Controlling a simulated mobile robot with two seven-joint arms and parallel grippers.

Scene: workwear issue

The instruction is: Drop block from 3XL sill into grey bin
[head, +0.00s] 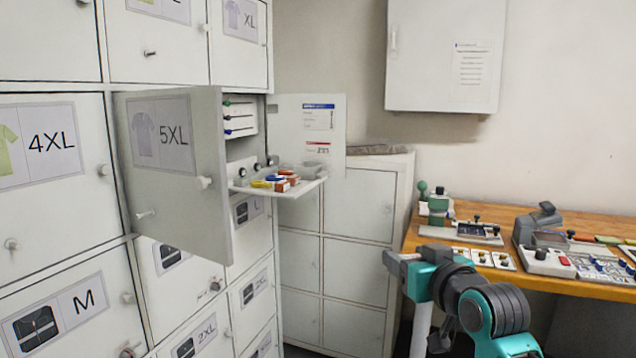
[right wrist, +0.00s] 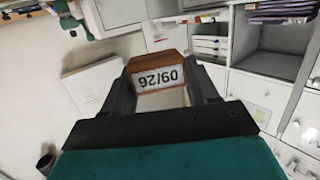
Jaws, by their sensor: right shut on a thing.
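My right gripper (head: 392,262) is out in front of the lockers, left of the wooden bench. In the right wrist view its jaws (right wrist: 158,72) are shut on a brown block (right wrist: 157,74) with a white label reading 09/26 upside down. I cannot make out the block in the head view. No label that I can clearly read as 3XL shows. My left gripper is not in view.
The 5XL door (head: 180,165) stands open into the room. Beside it, a fold-down shelf (head: 307,186) holds several small coloured blocks. The wooden bench (head: 590,290) at right carries devices. A white wall cabinet (head: 440,55) hangs above.

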